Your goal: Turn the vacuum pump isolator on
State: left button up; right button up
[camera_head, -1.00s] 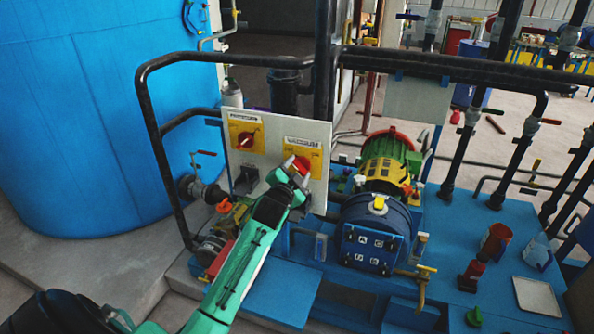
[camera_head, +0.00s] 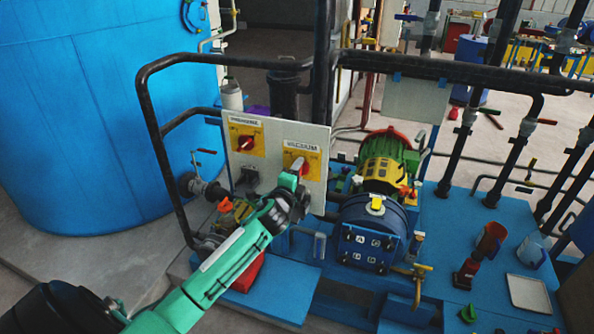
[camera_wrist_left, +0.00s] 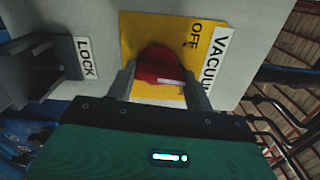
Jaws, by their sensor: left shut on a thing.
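The vacuum isolator is a red rotary knob (camera_wrist_left: 160,66) on a yellow plate (camera_wrist_left: 195,35), beside a VACUUM label. OFF is printed on the plate, and a white mark shows on the knob. In the head view the yellow plate (camera_head: 311,158) is on the right half of a pale panel (camera_head: 270,178), and the knob is partly hidden by the gripper. My left gripper (camera_wrist_left: 160,80) is shut on the red knob, one finger on each side of it. It also shows in the head view (camera_head: 296,180). My right gripper is not in view.
A second red knob (camera_head: 244,143) on a yellow plate is at the panel's left. A black lock bracket (camera_head: 245,180) sits below it. Black rails (camera_head: 165,150) surround the panel. A pump (camera_head: 375,235) and motor (camera_head: 385,165) stand close to the right.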

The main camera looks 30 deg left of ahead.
pick_arm(q)
jog(key=shift+d+f+m+p, duration=0.1)
jog(key=shift+m+p, duration=0.65)
jog(key=shift+m, duration=1.15)
jog(key=shift+d+f+m+p, duration=0.1)
jog(key=shift+m+p, duration=0.6)
jog(key=shift+m, duration=1.5)
jog(key=o, duration=1)
jog(key=shift+a, duration=0.1)
jog(key=b+v, duration=0.3)
jog(key=v, duration=1)
jog(key=shift+s+b, duration=0.35)
jog(key=shift+s, duration=0.05)
